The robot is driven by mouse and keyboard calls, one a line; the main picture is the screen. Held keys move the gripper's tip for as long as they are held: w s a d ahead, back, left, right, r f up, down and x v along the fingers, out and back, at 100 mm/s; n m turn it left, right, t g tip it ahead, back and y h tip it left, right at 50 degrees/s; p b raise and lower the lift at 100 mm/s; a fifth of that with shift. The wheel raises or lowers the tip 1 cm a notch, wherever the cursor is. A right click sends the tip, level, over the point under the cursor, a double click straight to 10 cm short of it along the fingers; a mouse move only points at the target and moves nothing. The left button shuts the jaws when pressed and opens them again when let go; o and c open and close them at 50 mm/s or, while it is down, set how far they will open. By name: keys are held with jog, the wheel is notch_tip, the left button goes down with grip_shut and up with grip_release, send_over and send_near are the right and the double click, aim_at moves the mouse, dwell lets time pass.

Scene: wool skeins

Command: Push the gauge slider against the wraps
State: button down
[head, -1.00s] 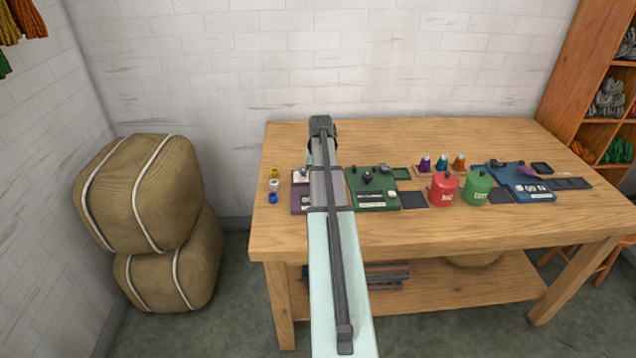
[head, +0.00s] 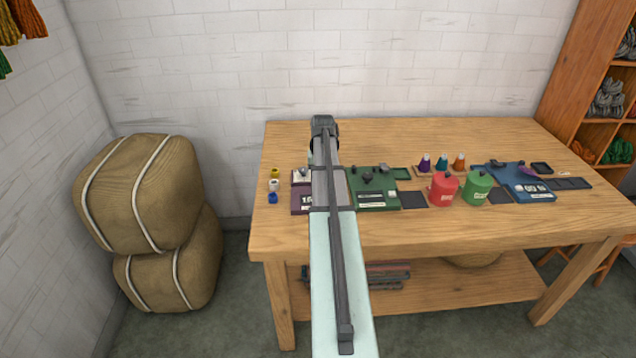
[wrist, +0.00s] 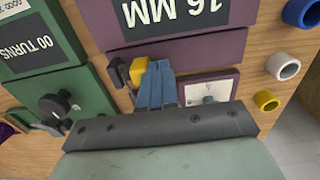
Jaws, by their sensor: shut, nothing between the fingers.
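The purple gauge (wrist: 205,50) shows in the wrist view with a display reading 16 MM, upside down. In the head view the purple gauge (head: 302,205) is partly hidden behind my arm. My gripper's blue fingers (wrist: 155,88) are shut with nothing between them, low at the gauge's edge. A yellow piece (wrist: 138,68), likely the slider, is right beside the fingertips, apparently touching them. A dark block (wrist: 118,73) sits just left of it. The wraps cannot be made out; the fingers may hide them. In the head view the fingers are hidden behind my arm.
A green device (wrist: 60,95) with a dark knob stands close beside the gauge. A white panel (wrist: 210,90) lies on the gauge's other side. Blue, white (wrist: 282,66) and yellow rings lie beyond it. Red (head: 444,189) and green canisters stand farther right on the table.

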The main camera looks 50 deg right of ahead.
notch_tip(320, 180, up, 8)
dwell(1.0)
jog(key=shift+w, duration=0.1)
dwell(0.4)
jog(key=w+a+f+n+t+h, duration=0.1)
jog(key=w+a, duration=0.3)
jog(key=w, duration=0.3)
jog(key=w+a+f+n+t, duration=0.1)
jog(key=w+a+n, duration=0.1)
jog(key=w+a, duration=0.3)
jog(key=w+a+f+n+t, duration=0.1)
jog(key=w+a+f+n, duration=0.1)
jog(key=w+a+f, duration=0.7)
jog(key=s+a+f+n+g+y, duration=0.1)
jog(key=s+a+f+g, duration=0.2)
jog(key=s+a+f, duration=1.1)
jog(key=s+a+f+n+g+y, duration=0.1)
jog(key=s+a+f+g, duration=0.1)
jog(key=s+a+f, duration=1.05)
jog(key=s+a+f+n+g, duration=0.1)
jog(key=s+a+f, duration=0.3)
jog(key=s, duration=0.8)
jog(key=s+a+f+n+g+h, duration=0.1)
jog(key=s+a+f+g, duration=0.2)
jog(key=s+f, duration=0.4)
jog(key=s+a, duration=0.1)
jog(key=s, duration=0.5)
jog(key=shift+s+a+f+g, duration=0.15)
jog(key=shift+s+a+g, duration=0.1)
jog(key=shift+g, duration=0.15)
